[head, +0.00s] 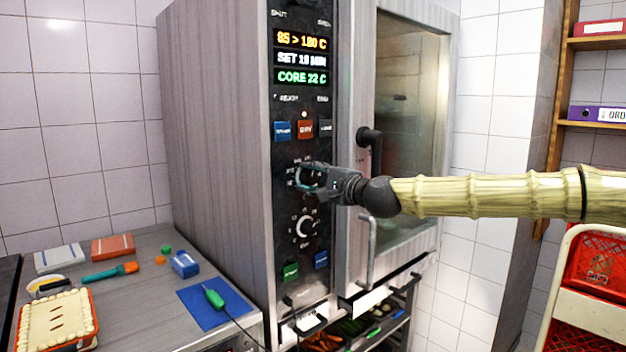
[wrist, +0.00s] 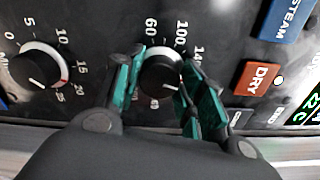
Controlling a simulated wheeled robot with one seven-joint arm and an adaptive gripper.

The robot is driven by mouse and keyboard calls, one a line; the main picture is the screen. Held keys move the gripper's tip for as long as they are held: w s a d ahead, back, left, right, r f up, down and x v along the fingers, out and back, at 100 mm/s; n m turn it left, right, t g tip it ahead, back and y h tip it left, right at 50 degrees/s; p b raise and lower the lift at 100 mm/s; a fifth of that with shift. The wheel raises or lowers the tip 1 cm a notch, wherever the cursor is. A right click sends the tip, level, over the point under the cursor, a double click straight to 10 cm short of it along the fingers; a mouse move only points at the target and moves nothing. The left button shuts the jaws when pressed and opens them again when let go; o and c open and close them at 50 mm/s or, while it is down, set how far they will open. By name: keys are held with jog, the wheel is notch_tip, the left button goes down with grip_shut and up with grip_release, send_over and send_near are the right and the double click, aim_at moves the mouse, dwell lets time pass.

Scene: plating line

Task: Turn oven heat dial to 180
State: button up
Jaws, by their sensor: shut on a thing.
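The heat dial (head: 309,174) is a black knob on the oven's dark control panel, mostly covered by my gripper (head: 307,181) in the head view. In the wrist view the dial (wrist: 161,72) sits between the two teal fingers of my gripper (wrist: 163,75), which is shut on it. Printed numbers such as 60 and 100 show around it; the right finger covers part of the scale, and I cannot tell exactly where its pointer stands. The oven display (head: 302,57) has an orange top line that appears to read 85 > 180 C.
A second, minutes dial (head: 306,229) sits just below, also at left in the wrist view (wrist: 38,67). The DRY button (wrist: 256,80) is near the right finger. The oven door handle (head: 368,150) stands close to my wrist. A steel counter (head: 150,291) with small items is at left.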

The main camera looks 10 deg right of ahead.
jog(key=shift+w+d+r, duration=0.1)
jog(key=shift+r, duration=0.35)
jog(key=o, duration=0.8)
jog(key=shift+o, duration=1.1)
jog(key=shift+f, duration=0.15)
jog(key=shift+w+a+f, duration=0.1)
jog(key=shift+a+f, duration=0.1)
jog(key=v, duration=1.2)
jog(key=shift+f, duration=0.1)
